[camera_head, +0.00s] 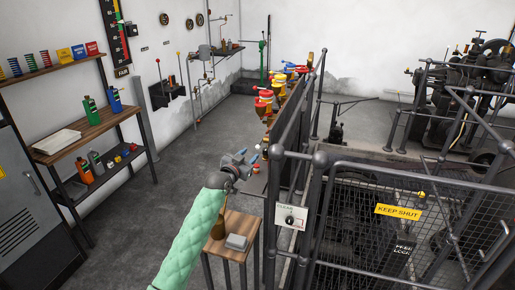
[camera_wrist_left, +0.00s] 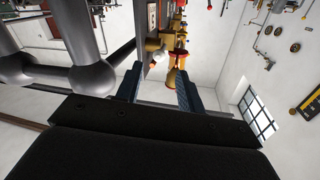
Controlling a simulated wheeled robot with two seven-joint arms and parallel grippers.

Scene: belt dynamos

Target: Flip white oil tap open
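My left gripper (camera_head: 255,154) is at the end of the green-sleeved arm, left of the dark panel that carries a row of oil cups. In the left wrist view its two dark fingers (camera_wrist_left: 158,88) stand apart with nothing held between them. A row of red, yellow and blue oil cups (camera_head: 268,98) runs along the panel, beyond the gripper. In the left wrist view a small white piece (camera_wrist_left: 159,58) shows beside a yellow and red cup, beyond the fingertips. It may be the white oil tap; its open or closed position cannot be told. My right gripper is out of view.
A railing (camera_head: 319,159) and a mesh gate with a yellow "KEEP SHUT" sign (camera_head: 398,212) stand right of the gripper. A small wooden stand (camera_head: 240,254) is below it. A wooden shelf (camera_head: 90,135) is at the left. Open floor lies between.

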